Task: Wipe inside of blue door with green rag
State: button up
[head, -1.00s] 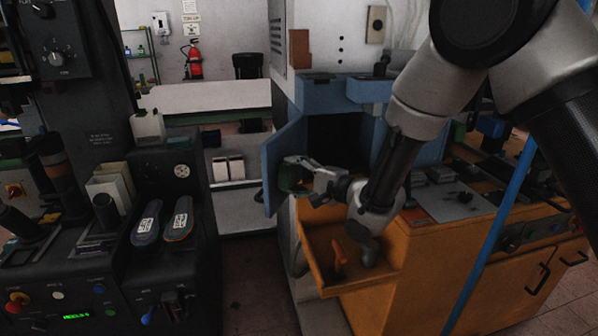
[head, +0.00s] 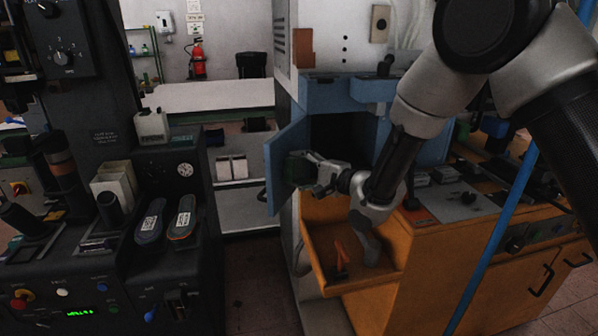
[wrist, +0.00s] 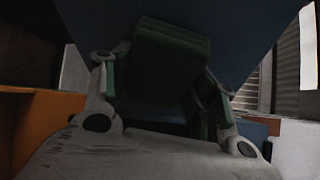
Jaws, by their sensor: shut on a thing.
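The blue door (head: 283,155) stands open on the front of the blue cabinet in the head view, its inner face toward my gripper. My gripper (head: 312,172) is at that inner face, shut on the dark green rag (head: 296,170). In the wrist view the rag (wrist: 168,62) sits between the two fingers of my gripper (wrist: 160,90), folded like a block. The blue door panel (wrist: 245,35) fills the top of that view just beyond the rag. The rag appears against the door, but firm contact cannot be told.
An open orange drawer (head: 325,284) holding an orange-handled tool (head: 342,258) lies below my arm. A blue pole (head: 490,240) stands at the right. A black machine (head: 160,215) with two shoe soles is at the left, with a floor gap between.

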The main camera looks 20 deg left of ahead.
aim_at(294, 176)
jog(key=shift+w+d+r, duration=0.1)
jog(key=shift+w+r, duration=0.05)
jog(key=shift+w, duration=1.8)
jog(key=shift+w+d+r, duration=0.1)
jog(key=shift+w, duration=1.8)
jog(key=shift+s+d+f, duration=0.1)
jog(key=shift+s+f, duration=0.05)
jog(key=shift+s, duration=1.85)
jog(key=shift+s+a, duration=0.15)
jog(key=shift+s, duration=1.85)
jog(key=shift+s+a, duration=0.1)
jog(key=shift+s, duration=1.9)
jog(key=d, duration=0.6)
jog(key=shift+d, duration=1.5)
